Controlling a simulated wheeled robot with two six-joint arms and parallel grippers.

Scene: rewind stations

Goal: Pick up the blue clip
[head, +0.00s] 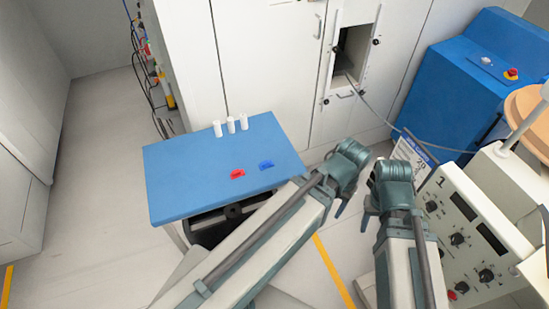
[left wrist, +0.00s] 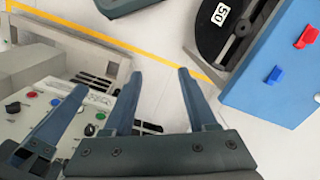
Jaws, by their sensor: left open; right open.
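The blue clip (head: 266,165) lies on the blue tabletop (head: 180,185), to the right of the red clip (head: 237,174). In the left wrist view the blue clip (left wrist: 274,75) shows at the right, near the table's edge. My left gripper (left wrist: 160,72) is open and empty, with its fingers apart from the clip and to its left in that view. In the head view it is to the right of the table. My right gripper (head: 371,205) is open, beside the left one, farther from the table. Its fingers are partly hidden in the head view.
Several white cylinders (head: 231,125) stand at the table's back edge. A dark reel marked 50 (left wrist: 212,35) sits beside the table in the left wrist view. A control panel with knobs (head: 480,240) is close on the right. White cabinets (head: 265,60) stand behind.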

